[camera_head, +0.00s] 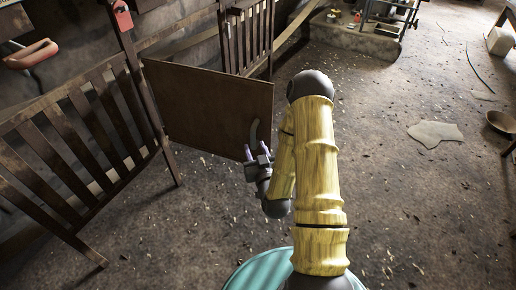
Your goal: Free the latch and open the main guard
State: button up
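The main guard seems to be the flat brown board (205,105), upright, with its left edge by a dark wooden post (140,85). A pale curved handle (254,131) is on the board near its lower right corner. My gripper (256,150) is just below the handle, close to the board's face. Its two purple-tipped fingers are apart, with a gap between them. I cannot tell whether they touch the handle. A small red piece (122,15) hangs high on the post. I cannot tell whether it is the latch, and no other latch is clear.
A slatted wooden fence (75,145) runs to the left of the post. Another slatted section (247,38) stands behind the board. A low block with machinery (355,36) is at the back.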

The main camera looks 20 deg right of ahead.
jog(key=shift+s+d+f, duration=0.1)
jog(key=shift+s+f, duration=0.05)
jog(key=shift+s, duration=0.45)
jog(key=shift+s+p, duration=0.5)
jog(key=shift+r, duration=0.2)
jog(key=shift+a, duration=0.2)
jog(key=a+r+n+g+y, duration=0.1)
jog(key=a+n+g+y, duration=0.35)
jog(key=g, duration=0.25)
jog(key=s+a+r+m+g+h+p, duration=0.1)
jog(key=s+r+m+g+h+p, duration=0.2)
jog(key=s+r+g, duration=0.8)
jog(key=s+r+t+p, duration=0.1)
jog(key=s+r+p, duration=0.1)
jog(key=r+p, duration=1.6)
jog(key=s+r+t+p, duration=0.1)
jog(key=s+r+p, duration=0.1)
jog(key=r+p, duration=1.7)
jog(key=shift+s+r+m+t, duration=0.15)
jog(key=shift+r+m+t, duration=0.2)
jog(key=shift+r, duration=0.45)
